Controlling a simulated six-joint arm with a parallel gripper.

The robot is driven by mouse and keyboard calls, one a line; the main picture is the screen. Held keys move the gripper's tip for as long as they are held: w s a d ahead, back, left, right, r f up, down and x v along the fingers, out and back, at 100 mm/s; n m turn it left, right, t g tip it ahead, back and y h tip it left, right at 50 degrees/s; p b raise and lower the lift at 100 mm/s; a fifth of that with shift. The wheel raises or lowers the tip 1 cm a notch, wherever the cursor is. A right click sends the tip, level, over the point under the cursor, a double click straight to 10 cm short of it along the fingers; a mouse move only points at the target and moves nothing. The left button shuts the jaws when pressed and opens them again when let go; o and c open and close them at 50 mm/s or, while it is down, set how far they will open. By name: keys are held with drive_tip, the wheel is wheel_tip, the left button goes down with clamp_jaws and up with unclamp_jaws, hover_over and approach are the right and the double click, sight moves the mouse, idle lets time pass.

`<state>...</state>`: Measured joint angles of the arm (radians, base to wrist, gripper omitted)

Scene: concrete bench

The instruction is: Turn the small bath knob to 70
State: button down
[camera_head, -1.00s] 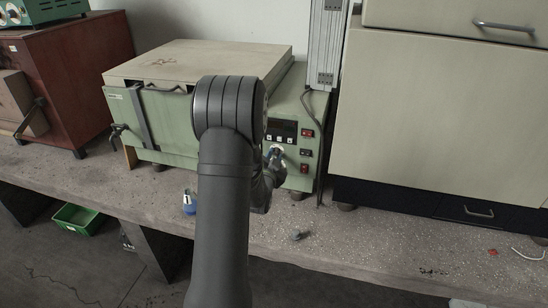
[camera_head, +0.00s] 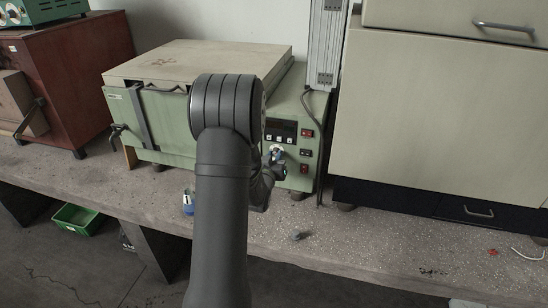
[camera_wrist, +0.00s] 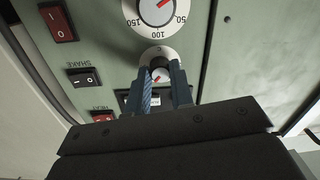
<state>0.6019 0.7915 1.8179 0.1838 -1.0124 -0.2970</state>
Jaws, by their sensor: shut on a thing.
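The small bath knob (camera_wrist: 161,74), grey with a red pointer line and a pale ring around it, sits on the green front panel in the wrist view. My gripper (camera_wrist: 162,88) is shut on it, one finger on each side. The ring's numbers are too hidden to read. The pale-topped green bath (camera_head: 160,127) stands on the bench in the head view. There my gripper (camera_head: 275,158) is at the bath's right front panel, partly hidden by my arm.
A larger dial (camera_wrist: 157,10) marked 50, 100 and 150 sits beside the small knob. Rocker switches, including SHAKE (camera_wrist: 83,78) and HEAT (camera_wrist: 102,115), line the panel. A blue-capped bottle (camera_head: 188,203) and a small grey object (camera_head: 298,235) are on the bench.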

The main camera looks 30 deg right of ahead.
drive_tip(key=shift+n, duration=0.8)
drive_tip(key=c, duration=1.3)
unclamp_jaws()
drive_tip(key=shift+o, duration=0.2)
drive_tip(key=v, duration=1.7)
drive_tip(key=shift+a, duration=0.2)
drive_tip(key=x, duration=1.7)
drive_tip(key=shift+d, duration=0.25)
